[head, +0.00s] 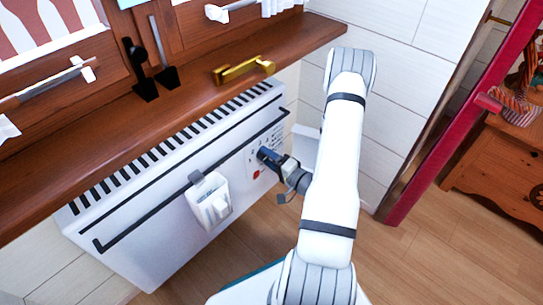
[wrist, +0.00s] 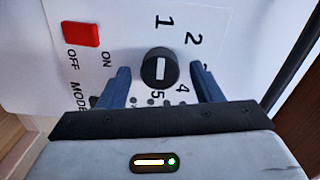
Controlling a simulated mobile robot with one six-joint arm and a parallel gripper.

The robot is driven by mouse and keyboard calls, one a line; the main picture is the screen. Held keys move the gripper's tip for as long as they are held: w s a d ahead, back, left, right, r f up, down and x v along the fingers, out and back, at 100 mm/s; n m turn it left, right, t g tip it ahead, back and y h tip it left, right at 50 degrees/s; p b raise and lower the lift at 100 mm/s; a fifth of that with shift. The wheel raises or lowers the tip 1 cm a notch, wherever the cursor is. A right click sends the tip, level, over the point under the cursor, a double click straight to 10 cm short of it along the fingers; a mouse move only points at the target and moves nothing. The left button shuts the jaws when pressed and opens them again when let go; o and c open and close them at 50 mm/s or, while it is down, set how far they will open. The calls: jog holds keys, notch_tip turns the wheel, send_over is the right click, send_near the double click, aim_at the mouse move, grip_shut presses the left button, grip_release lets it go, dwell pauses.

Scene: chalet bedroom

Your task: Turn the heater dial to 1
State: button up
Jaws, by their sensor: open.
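The heater (head: 150,215) is a white panel on the wall under the wooden sill. Its black round dial (wrist: 160,68) shows in the wrist view with a white bar standing upright, in line between the printed 1 above and 5 below. I cannot tell which end is the pointer. My gripper (wrist: 164,74) is open, one finger on each side of the dial, with gaps visible. In the head view my gripper (head: 270,157) is at the heater's right end and hides the dial. The number 3 is mostly hidden by the right finger.
A red ON/OFF switch (wrist: 80,34) is left of the dial in the wrist view. A black rail (head: 140,215) crosses the heater front, with a white holder (head: 211,203) hanging from it. The wooden sill (head: 190,95) overhangs the heater. Floor (head: 390,250) is clear at right.

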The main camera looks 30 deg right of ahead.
jog(key=p+v, duration=0.1)
jog(key=v, duration=0.6)
jog(key=shift+s+p, duration=0.2)
jog(key=shift+p, duration=0.2)
jog(key=shift+d, duration=0.1)
jog(key=s+a+r+n+g+y+p, duration=0.25)
jog(key=a+r+g+p, duration=0.35)
jog(key=r, duration=0.5)
jog(key=s+a+r+n+g+y+p, duration=0.2)
jog(key=a+r+n+g+p, duration=0.3)
jog(key=r, duration=0.6)
jog(key=s+a+r+n+g+y+p, duration=0.25)
jog(key=a+r+g+p, duration=0.4)
jog(key=r, duration=0.55)
jog(key=s+d+r+n+t+h+p, duration=0.1)
jog(key=r+h+p, duration=0.5)
jog(key=r, duration=0.7)
jog(key=s+d+r+n+t+h+p, duration=0.1)
jog(key=s+r+t+h+p, duration=0.1)
jog(key=s+r+h+p, duration=0.2)
notch_tip(320, 180, up, 10)
jog(key=h+p, duration=0.3)
jog(key=p, duration=0.3)
jog(key=shift+f, duration=0.1)
jog(key=shift+c, duration=0.6)
